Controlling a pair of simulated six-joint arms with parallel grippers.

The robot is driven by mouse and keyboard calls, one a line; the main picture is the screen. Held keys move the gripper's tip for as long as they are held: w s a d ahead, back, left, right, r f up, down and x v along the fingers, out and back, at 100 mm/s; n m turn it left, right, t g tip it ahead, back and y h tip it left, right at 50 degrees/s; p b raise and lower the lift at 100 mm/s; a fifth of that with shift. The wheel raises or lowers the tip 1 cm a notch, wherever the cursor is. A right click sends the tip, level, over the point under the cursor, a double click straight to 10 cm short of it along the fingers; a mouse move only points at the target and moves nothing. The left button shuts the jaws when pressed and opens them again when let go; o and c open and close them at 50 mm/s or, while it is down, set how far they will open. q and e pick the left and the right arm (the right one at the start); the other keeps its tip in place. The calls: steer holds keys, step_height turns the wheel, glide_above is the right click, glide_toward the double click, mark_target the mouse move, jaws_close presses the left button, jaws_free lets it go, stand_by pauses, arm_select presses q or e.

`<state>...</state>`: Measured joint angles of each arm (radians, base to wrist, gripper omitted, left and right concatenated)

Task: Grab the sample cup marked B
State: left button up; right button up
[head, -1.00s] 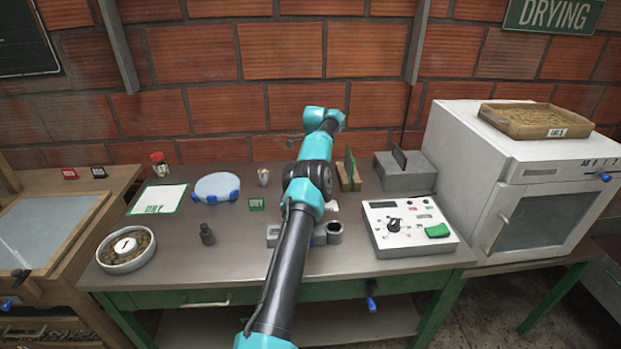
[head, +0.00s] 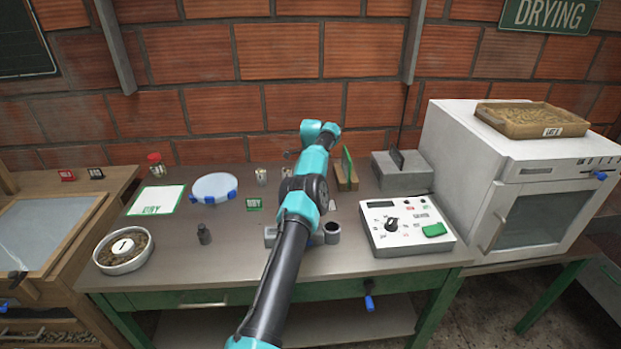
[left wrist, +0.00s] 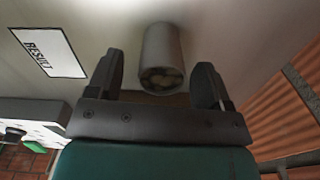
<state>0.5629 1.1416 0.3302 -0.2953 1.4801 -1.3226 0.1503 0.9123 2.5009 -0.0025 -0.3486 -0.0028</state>
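My left gripper (left wrist: 157,88) is open in the left wrist view. A grey cylindrical sample cup (left wrist: 161,55) lies between and just beyond its fingers in that picture, with beans showing in its end; neither finger appears to touch it. No letter is readable on the cup. In the head view my left arm crosses the middle of the bench, and its small dark gripper (head: 287,155) is near the back, largely hidden by the arm. A small pale cup (head: 261,176) stands left of the arm there. I cannot tell whether it is the same cup. My right gripper is not in view.
A RESULT card (left wrist: 47,51) lies near the cup. A white control box (head: 406,228), a grey block (head: 402,175) and an oven (head: 530,190) are to the right.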

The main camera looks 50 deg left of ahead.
arm_select(q)
steer(key=c, duration=1)
steer(key=shift+a+r, duration=0.1)
steer(key=shift+r, duration=0.05)
